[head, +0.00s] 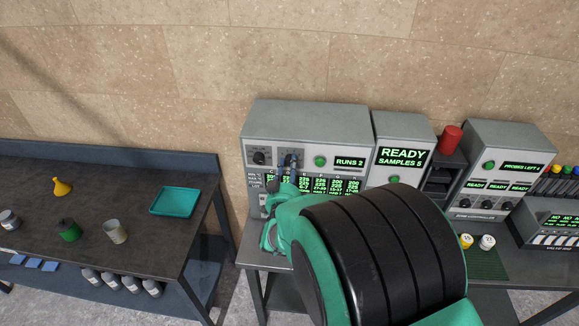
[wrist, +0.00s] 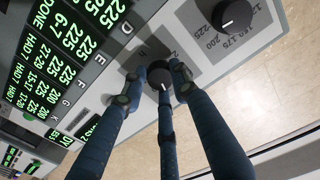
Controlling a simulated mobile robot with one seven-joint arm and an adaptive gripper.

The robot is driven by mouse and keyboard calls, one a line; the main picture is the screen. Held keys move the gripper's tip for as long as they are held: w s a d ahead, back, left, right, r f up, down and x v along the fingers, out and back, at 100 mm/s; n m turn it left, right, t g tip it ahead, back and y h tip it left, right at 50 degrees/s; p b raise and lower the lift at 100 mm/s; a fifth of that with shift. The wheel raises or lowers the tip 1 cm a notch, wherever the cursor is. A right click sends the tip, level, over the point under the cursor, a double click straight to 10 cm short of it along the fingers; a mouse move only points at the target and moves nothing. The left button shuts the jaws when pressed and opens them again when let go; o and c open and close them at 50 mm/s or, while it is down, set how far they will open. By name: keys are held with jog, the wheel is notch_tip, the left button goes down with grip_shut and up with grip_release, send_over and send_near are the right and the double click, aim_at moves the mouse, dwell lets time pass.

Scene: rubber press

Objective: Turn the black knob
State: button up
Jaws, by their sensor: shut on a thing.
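A black knob (wrist: 157,76) with a pale pointer mark sits on the grey machine's front panel. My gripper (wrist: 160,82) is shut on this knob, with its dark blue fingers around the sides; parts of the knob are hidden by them. In the head view my gripper (head: 289,171) reaches the panel of the left machine (head: 305,116), and its fingers cover most of the held knob. A second black knob (wrist: 232,15) with a printed number scale is free beside it; it also shows in the head view (head: 259,157), left of my gripper.
A green button (head: 320,161) and a RUNS 2 display (head: 349,162) lie right of the held knob. A green number screen (wrist: 55,65) is close to my fingers. My arm hides much of the bench. A side table (head: 140,165) stands left.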

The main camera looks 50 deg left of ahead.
jog(key=shift+d+f+m+b, duration=0.1)
jog(key=shift+f+m+b, duration=0.35)
jog(key=shift+b, duration=0.4)
jog(key=m+b, duration=0.7)
jog(key=b, duration=0.6)
jog(key=shift+s+f, duration=0.1)
jog(key=shift+f, duration=0.05)
dwell(0.4)
jog(key=o, duration=1.1)
jog(key=shift+c, duration=0.2)
jog(key=shift+o, duration=0.4)
jog(key=shift+a, duration=0.2)
jog(key=shift+r, duration=0.35)
